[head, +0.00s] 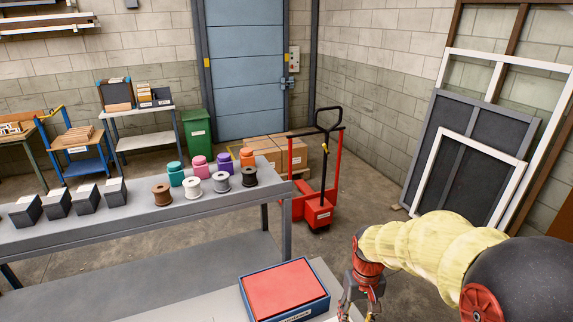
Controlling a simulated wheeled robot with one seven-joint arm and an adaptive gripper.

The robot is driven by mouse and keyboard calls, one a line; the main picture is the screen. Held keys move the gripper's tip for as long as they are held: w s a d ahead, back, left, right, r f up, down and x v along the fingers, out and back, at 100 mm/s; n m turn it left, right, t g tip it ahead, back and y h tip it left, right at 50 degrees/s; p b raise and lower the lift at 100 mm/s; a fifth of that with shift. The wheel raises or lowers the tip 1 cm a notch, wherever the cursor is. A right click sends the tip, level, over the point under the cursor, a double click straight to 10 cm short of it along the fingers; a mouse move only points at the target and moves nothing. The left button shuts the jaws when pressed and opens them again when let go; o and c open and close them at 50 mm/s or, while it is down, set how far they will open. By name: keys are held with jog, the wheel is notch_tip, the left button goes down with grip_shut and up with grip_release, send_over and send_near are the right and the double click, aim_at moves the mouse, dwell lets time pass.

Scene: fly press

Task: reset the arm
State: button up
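My arm reaches in from the right edge of the head view, in a pale yellow padded sleeve with red and dark joints. My gripper (359,308) hangs downward at the bottom edge, just right of a blue-rimmed box with a red top (285,287). A small gap shows between the gripper and the box. The fingertips are cut off by the frame, so I cannot tell whether it is open or shut. No held object is visible.
A grey bench (130,222) at left carries several spools, coloured jars and dark blocks. A red pallet truck (319,208) with cartons (262,150) stands behind. Framed screens (455,165) lean on the right wall. Floor between the truck and screens is clear.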

jog(key=s+r+t+b, duration=0.5)
jog(key=s+r, duration=0.9)
jog(key=s, duration=0.4)
jog(key=shift+s+a+m+t, duration=0.2)
jog(key=shift+m+t, duration=0.1)
jog(key=shift+t, duration=0.3)
